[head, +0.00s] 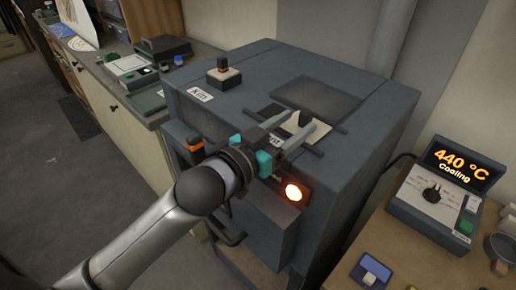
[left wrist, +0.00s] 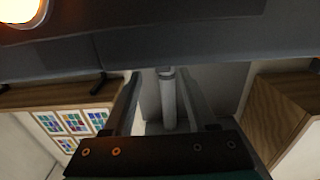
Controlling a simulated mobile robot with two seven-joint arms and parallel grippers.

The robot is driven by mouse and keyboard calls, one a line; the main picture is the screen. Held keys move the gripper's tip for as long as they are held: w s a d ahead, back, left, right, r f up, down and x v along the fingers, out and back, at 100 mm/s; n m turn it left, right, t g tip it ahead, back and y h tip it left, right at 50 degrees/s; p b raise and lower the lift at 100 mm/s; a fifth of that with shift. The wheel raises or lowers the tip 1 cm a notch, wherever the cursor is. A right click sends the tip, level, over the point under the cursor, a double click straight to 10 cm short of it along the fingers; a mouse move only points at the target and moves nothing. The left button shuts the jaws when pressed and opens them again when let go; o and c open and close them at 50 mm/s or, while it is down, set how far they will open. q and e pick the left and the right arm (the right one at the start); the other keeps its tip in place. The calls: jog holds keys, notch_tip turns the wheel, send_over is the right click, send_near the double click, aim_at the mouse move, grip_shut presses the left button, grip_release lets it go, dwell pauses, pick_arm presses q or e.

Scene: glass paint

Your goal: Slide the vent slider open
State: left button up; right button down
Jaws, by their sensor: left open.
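My right gripper is not in view.
An orange-glowing peephole (head: 293,192) is on the kiln front, below my gripper. Another black knob (head: 223,64) stands on the kiln top. A controller (head: 437,195) reading 440 °C Cooling stands on the right table. A cluttered counter (head: 135,85) runs along the left.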

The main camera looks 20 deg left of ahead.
pick_arm(q)
jog(key=p+v, duration=0.1)
jog(key=v, duration=0.9)
jog(key=shift+p, duration=0.35)
